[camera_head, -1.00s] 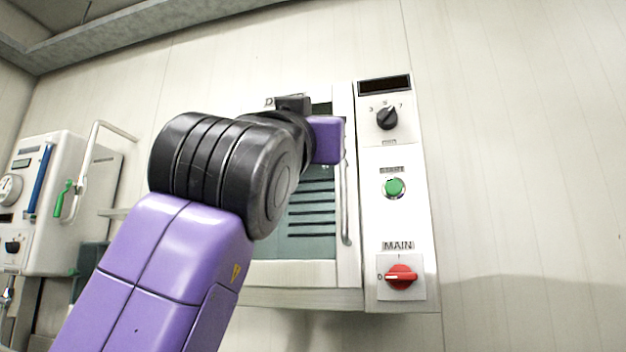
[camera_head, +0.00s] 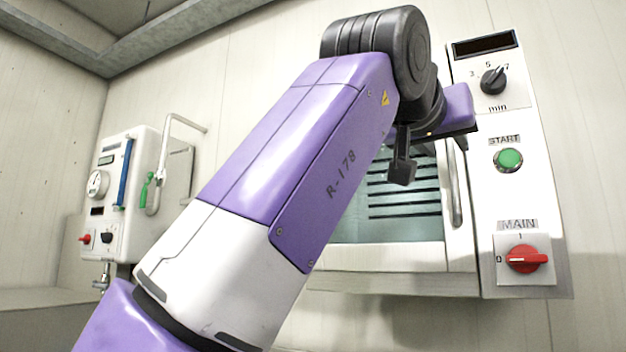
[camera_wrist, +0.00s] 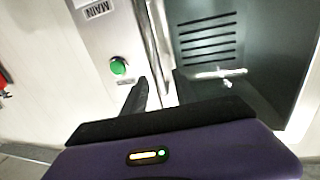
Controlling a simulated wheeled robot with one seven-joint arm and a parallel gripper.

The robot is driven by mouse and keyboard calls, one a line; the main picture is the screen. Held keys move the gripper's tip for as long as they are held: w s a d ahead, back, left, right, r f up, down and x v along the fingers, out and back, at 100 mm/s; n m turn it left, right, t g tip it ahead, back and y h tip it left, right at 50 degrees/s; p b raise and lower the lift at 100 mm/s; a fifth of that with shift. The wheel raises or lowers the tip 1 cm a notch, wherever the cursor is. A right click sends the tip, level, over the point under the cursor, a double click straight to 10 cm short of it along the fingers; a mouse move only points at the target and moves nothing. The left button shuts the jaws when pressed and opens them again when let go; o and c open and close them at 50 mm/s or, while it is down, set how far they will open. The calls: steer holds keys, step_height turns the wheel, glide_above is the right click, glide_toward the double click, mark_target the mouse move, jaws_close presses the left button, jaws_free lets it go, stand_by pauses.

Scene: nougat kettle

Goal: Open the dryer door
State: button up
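The dryer door (camera_head: 385,257) has a pale frame and a glass window with dark slots behind it, and looks closed. Its vertical metal handle (camera_head: 457,195) runs along the right edge. My gripper (camera_head: 455,110) is at the upper part of the handle in the head view, where its fingers are hidden. In the wrist view my gripper (camera_wrist: 160,84) shows two dark fingers apart, one on each side of the handle line (camera_wrist: 154,45). I cannot tell whether either finger touches the handle.
The control panel right of the door has a timer knob (camera_head: 492,81), a green START button (camera_head: 508,159) and a red MAIN switch (camera_head: 527,259). A white wall unit (camera_head: 125,185) with a gauge and a bent pipe is at left. The wall at far right is bare.

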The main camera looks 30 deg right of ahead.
mark_target(449, 149)
steer(key=shift+x, duration=1.85)
jaws_close()
